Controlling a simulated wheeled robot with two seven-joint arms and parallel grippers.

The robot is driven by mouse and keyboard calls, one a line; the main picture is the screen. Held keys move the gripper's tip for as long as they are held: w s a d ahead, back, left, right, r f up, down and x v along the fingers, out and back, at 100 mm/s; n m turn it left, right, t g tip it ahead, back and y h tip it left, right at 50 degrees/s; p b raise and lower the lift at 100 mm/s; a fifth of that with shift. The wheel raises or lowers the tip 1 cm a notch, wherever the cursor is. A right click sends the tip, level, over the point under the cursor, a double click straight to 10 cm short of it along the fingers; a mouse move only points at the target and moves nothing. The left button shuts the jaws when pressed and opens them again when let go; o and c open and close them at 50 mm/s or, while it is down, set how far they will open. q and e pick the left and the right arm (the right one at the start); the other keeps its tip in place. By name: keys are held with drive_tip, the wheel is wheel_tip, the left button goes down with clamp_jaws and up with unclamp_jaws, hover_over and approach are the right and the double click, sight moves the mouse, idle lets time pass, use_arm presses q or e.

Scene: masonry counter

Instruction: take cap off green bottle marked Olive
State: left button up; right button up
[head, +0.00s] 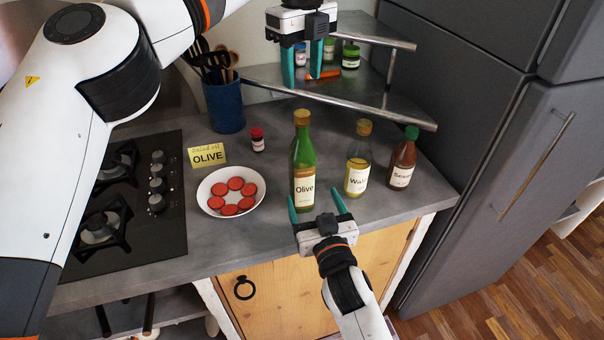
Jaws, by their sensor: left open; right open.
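The green bottle marked Olive (304,165) stands upright on the grey counter, with its gold-brown cap (301,117) on its neck. My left gripper (308,78) is open, fingers pointing down, higher than the bottle and in front of the corner shelf in the picture. It appears empty and apart from the cap. My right gripper (318,203) is open at the counter's front edge.
To the right stand a bottle marked Wal (357,165) and a dark sauce bottle (403,160). To the left are a plate (211,206) of red slices, a yellow OLIVE note (207,155), a small red-capped jar (257,140) and a blue utensil pot (225,107). A metal corner shelf (400,115) stands behind.

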sight(302, 171)
drive_tip(key=x, duration=1)
